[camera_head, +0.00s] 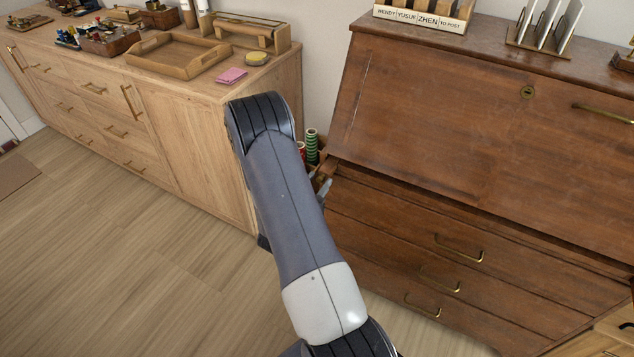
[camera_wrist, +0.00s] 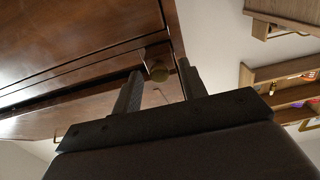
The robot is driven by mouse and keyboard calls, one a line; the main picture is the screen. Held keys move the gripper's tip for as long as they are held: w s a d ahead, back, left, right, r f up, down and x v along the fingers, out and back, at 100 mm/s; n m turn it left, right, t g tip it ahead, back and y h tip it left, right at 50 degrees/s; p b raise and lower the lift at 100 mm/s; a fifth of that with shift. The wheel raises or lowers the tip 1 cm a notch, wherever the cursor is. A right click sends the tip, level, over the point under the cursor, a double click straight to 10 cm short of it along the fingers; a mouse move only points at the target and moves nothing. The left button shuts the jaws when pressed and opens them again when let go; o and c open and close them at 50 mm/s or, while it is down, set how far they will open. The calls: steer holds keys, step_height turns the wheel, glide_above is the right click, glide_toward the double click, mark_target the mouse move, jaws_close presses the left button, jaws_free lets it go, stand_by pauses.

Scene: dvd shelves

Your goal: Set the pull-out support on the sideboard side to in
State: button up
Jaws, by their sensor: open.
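The brown wooden bureau (camera_head: 480,130) stands on the right with its slanted front closed. In the head view, my gripper (camera_head: 323,190) is a small grey part beside the bureau's left edge, mostly hidden behind my arm. How far the support sticks out is unclear.
The light wood sideboard (camera_head: 190,130) stands on the left, with a wooden tray (camera_head: 178,56) and a pink cloth (camera_head: 231,76) on top. Spools (camera_head: 312,146) stand in the gap between the furniture. The bureau's drawers (camera_head: 440,260) are shut.

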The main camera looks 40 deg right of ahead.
jaws_close()
stand_by(0.5)
